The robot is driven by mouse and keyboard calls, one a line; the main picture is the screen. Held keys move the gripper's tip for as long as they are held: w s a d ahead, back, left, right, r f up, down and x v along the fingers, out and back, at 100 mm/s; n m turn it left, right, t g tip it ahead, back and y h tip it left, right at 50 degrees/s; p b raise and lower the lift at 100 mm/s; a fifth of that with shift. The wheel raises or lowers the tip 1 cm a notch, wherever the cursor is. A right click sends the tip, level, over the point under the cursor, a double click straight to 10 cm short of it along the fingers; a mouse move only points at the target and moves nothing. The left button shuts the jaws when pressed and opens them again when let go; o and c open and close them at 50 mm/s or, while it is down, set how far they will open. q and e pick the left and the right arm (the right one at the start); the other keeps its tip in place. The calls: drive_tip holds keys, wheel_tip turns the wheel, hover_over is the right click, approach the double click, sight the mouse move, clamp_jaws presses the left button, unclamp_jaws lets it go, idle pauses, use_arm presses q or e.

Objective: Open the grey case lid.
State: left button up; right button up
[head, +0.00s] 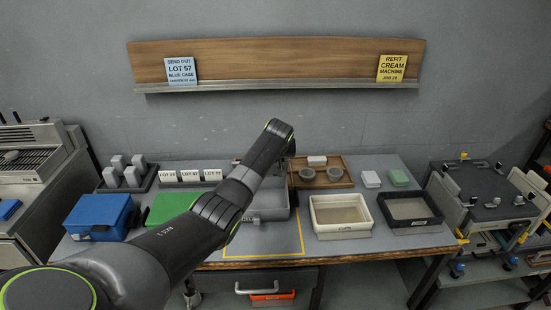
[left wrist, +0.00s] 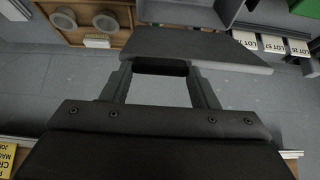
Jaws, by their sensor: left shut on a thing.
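The grey case (head: 275,201) stands at the middle of the bench in the head view, partly behind my left arm. In the left wrist view, a flat grey lid panel (left wrist: 215,48) lies across the upper middle, with a grey open-looking body (left wrist: 182,13) beyond it. My left gripper (left wrist: 160,72) is shut on the dark handle (left wrist: 160,67) at the lid's edge. The panel looks tilted away from the body, but its exact angle is unclear. In the head view my arm hides most of the lid and the fingers. My right gripper is in neither view.
A blue case (head: 100,214) and a green case (head: 170,206) stand left of the grey case. A cream bin (head: 341,229) and a black bin (head: 411,222) stand to its right. A wooden tray (head: 345,181) with pots lies behind. Yellow tape (head: 262,256) marks clear bench in front.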

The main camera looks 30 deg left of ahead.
use_arm(q)
drive_tip(key=shift+w, duration=0.15)
idle(0.5)
drive_tip(key=o, duration=1.1)
drive_tip(key=shift+r, duration=0.1)
drive_tip(key=b+v, duration=0.3)
drive_tip(key=v, duration=1.4)
drive_tip(key=shift+s+r, duration=0.15)
drive_tip(key=shift+s, duration=0.15)
